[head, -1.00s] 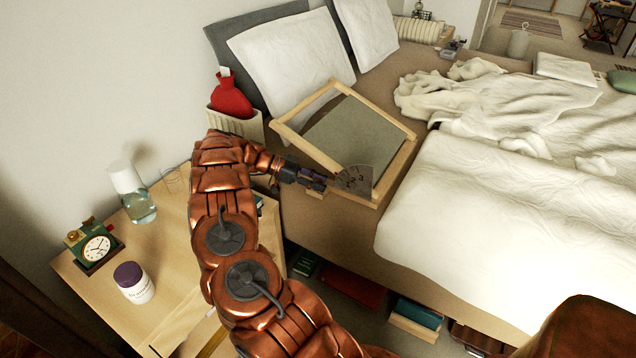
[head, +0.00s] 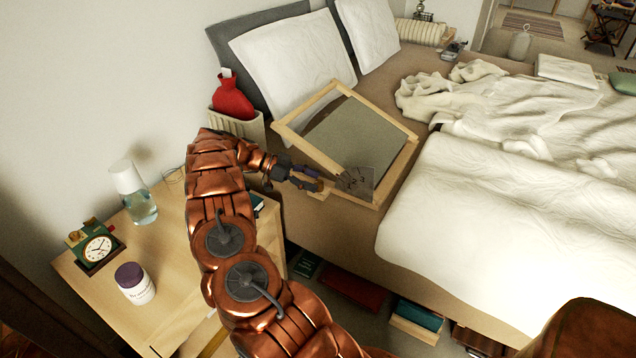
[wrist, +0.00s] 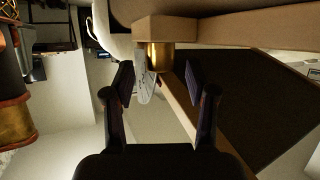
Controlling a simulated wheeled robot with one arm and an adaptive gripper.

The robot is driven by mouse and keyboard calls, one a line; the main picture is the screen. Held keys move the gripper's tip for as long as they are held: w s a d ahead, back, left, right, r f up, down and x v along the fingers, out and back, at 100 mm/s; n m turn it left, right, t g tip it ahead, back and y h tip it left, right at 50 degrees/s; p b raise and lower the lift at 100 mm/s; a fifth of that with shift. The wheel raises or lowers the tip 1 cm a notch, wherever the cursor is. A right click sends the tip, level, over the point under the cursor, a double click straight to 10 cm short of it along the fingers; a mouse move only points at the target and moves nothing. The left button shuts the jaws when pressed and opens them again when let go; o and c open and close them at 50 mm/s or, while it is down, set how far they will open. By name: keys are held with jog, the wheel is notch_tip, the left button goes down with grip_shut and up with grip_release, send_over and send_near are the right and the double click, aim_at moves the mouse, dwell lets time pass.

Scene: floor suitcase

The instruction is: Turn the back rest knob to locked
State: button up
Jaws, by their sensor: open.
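The back rest (head: 405,160) is a pale wooden frame with a grey panel, tilted up on the bed by the pillows. A grey plate (head: 357,182) with numbers is at its near lower corner. My gripper (head: 318,184) is at that corner, just left of the plate. In the wrist view my gripper (wrist: 159,82) is open, with one dark finger pad on each side. A brass cylindrical knob (wrist: 160,57) shows between and slightly beyond the pads, under a wooden block. Visible gaps separate it from both pads. The pale marked plate (wrist: 145,88) shows beside it. The knob's setting cannot be read.
A nightstand (head: 175,255) at left holds a carafe (head: 140,205), a clock (head: 97,248) and a jar (head: 133,283). A red hot water bottle (head: 232,97) stands behind my arm. Bedding (head: 480,210) covers the right. Books (head: 418,314) lie under the bed.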

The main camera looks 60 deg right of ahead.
jog(key=v, duration=0.4)
jog(key=shift+w+a+r, duration=0.1)
jog(key=shift+w+a, duration=0.1)
jog(key=shift+w, duration=0.15)
